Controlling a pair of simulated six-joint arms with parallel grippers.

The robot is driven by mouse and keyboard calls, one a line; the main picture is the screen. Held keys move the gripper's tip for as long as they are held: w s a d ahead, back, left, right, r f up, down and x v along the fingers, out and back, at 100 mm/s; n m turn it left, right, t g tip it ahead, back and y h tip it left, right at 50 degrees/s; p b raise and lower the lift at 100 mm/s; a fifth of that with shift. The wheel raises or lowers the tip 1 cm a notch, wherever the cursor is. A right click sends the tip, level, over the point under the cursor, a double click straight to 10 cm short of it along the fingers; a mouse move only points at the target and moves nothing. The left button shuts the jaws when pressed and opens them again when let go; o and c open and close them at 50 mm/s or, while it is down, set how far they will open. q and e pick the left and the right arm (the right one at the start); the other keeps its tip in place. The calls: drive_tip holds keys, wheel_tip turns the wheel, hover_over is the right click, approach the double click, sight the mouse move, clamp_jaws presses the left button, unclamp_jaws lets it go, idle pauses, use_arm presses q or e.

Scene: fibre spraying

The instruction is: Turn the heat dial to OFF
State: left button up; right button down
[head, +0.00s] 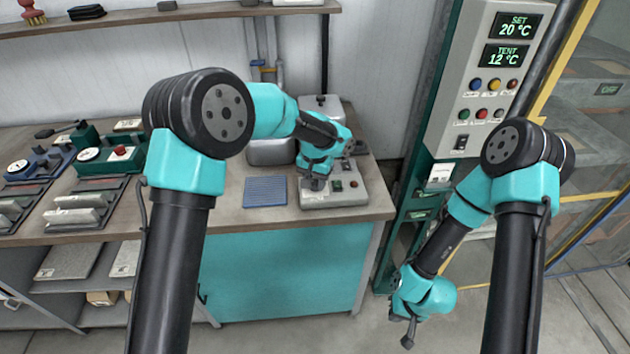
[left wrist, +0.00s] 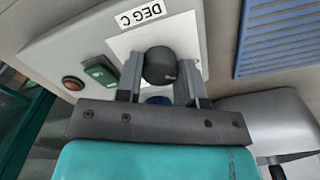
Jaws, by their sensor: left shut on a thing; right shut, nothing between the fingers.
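The heat dial (left wrist: 160,66) is a dark round knob on a white plate marked "DEG C" (left wrist: 143,14), on the grey control box (head: 347,192). My left gripper (left wrist: 158,82) is shut on the dial, one finger on each side of it. In the head view my left gripper (head: 317,184) comes down on the left part of the box and hides the dial. The dial's setting cannot be read. My right gripper (head: 408,339) is shut and empty, hanging low in front of the bench, away from the box.
A green rocker switch (left wrist: 98,72) and a red button (left wrist: 73,84) sit beside the dial. A blue ribbed mat (head: 265,191) lies left of the box. A panel (head: 487,80) with displays reading 20 °C and 12 °C stands at the right.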

sight(314, 182)
idle(0.3)
use_arm(q)
drive_tip(key=o, duration=0.9)
wheel_tip(314, 182, up, 18)
drive_tip(key=shift+f, duration=0.25)
drive_tip(key=shift+a, duration=0.1)
